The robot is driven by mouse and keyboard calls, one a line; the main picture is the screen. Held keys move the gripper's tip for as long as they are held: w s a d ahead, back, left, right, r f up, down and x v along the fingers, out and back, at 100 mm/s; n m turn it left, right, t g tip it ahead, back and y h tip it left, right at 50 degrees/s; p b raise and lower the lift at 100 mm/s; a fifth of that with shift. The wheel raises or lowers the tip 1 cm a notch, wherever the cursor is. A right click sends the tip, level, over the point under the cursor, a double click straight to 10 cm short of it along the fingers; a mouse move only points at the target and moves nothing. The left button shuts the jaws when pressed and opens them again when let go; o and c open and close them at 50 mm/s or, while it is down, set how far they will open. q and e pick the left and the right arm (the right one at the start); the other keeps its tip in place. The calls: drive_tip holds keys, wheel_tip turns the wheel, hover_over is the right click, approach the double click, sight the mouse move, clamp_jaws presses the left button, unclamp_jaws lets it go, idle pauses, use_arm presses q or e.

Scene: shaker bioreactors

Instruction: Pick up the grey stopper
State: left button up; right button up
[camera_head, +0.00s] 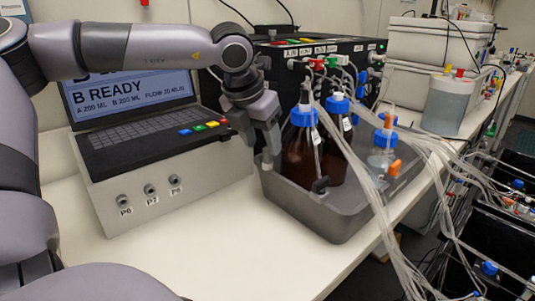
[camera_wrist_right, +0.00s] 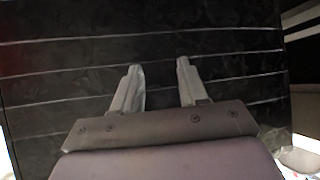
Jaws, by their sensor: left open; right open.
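A small dark grey piece (camera_head: 320,185), which looks like the grey stopper, sits low in front of the brown bottles at the end of a pale tube. It is small, and I cannot tell its exact form. My left gripper (camera_head: 262,150) points down at the left rim of the grey tray (camera_head: 342,226), left of the piece and apart from it. Its fingers are open, and I see nothing held between them. My right gripper (camera_wrist_right: 158,66) is open and empty in the right wrist view, in front of a dark panel; it is not in the head view.
The tray holds brown bottles with blue caps (camera_head: 303,116) and a clear bottle (camera_head: 381,160) with orange fittings. Pale tubes (camera_head: 412,215) drape over its right side. A laptop-like console (camera_head: 150,185) stands left. The front bench (camera_head: 215,255) is clear.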

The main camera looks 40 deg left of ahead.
sight(266, 149)
use_arm(q)
drive_tip(key=shift+x, duration=2.05)
drive_tip(key=shift+d, duration=0.2)
drive_tip(key=shift+c, duration=0.4)
clamp_jaws()
